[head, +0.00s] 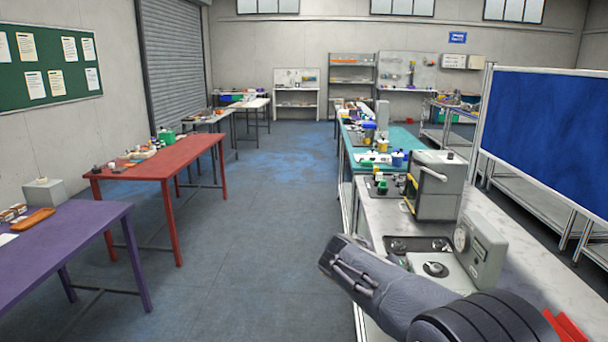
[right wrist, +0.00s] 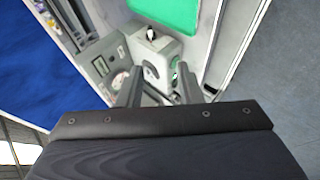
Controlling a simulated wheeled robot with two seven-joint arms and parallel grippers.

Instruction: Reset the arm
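My right arm comes in from the lower right of the head view, over the near end of the grey workbench (head: 385,212). Its right gripper (head: 350,275) is at the bench's left edge. In the right wrist view the two fingers of the right gripper (right wrist: 158,82) stand apart with nothing between them. My left arm and gripper are not in view.
On the bench are a grey machine with a dial (head: 480,248) and a grey box with a handle (head: 436,185). A blue panel (head: 545,135) stands right. A purple table (head: 70,240) and red table (head: 165,160) stand left. The aisle floor is clear.

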